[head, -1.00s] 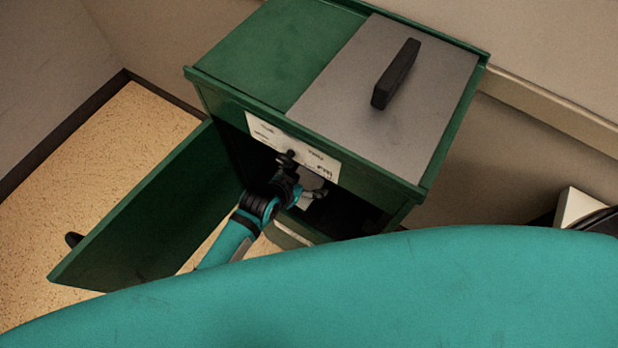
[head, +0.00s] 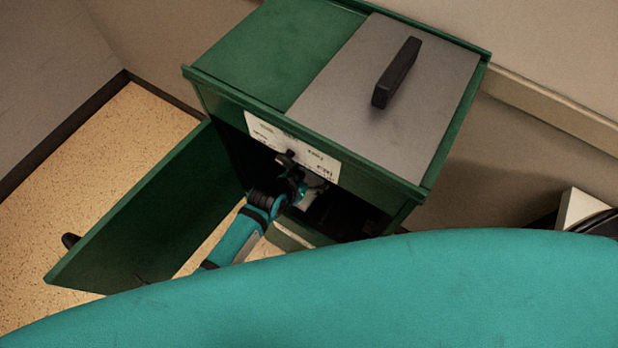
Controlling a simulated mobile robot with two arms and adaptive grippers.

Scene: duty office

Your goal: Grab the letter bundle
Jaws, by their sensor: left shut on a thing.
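The green metal cabinet (head: 250,60) stands with its front door (head: 150,215) swung open to the left. My left gripper (head: 312,190) reaches into the dark opening, just below the white label on the front. It is shut on a small pale thing, which I take to be the letter bundle (head: 309,200). Only a little of the bundle shows; the gripper and the shadow hide the rest. My right gripper is out of view.
A grey lid (head: 340,100) with a black handle (head: 397,73) covers the right part of the cabinet top. The white label (head: 293,147) hangs over the opening. Walls stand close behind. The speckled floor (head: 80,180) is clear at the left.

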